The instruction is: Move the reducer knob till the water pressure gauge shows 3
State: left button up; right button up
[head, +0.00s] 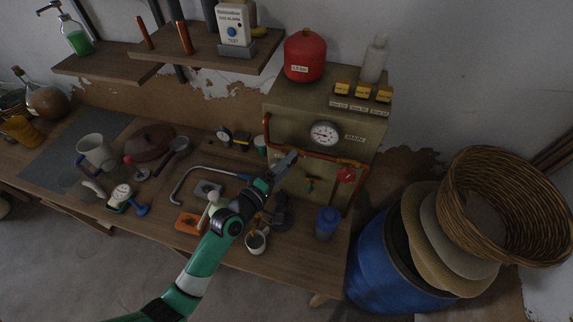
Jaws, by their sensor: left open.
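A round white gauge (323,133) is mounted on the upright panel (285,125), beside a label reading MAIN. Its needle is too small to read surely. A red knob (346,174) sits on the right part of the copper pipework, below and right of the gauge. My left gripper (292,157) is open and empty in front of the panel, below and left of the gauge and apart from the red knob. My right gripper is not in view.
Copper pipe (330,157) crosses the panel near my gripper. A blue jar (327,222) and mug (256,241) stand on the bench below. Wicker basket (460,180) and blue barrel (380,270) are at right.

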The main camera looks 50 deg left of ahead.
pick_arm(q)
grip_shut()
jog(key=m+g+y+p, duration=0.1)
jog(key=m+p, duration=0.1)
jog(key=m, duration=0.1)
jog(key=m+g+y+p, duration=0.1)
jog(key=m+g+p, duration=0.1)
jog(key=m+p, duration=0.1)
jog(key=m+g+y+p, duration=0.1)
jog(key=m+p, duration=0.1)
jog(key=m, duration=0.2)
jog(key=shift+w+d+r+g+y, duration=0.2)
jog(key=shift+d+g+y, duration=0.1)
jog(key=shift+g, duration=0.1)
jog(key=m+y+b, duration=0.1)
jog(key=m, duration=0.1)
jog(key=shift+m+g, duration=0.4)
jog(key=shift+d+m+y, duration=0.1)
jog(key=shift+m+y, duration=0.4)
jog(key=shift+m+g+y, duration=0.4)
jog(key=shift+m+y, duration=0.2)
jog(key=shift+m, duration=0.2)
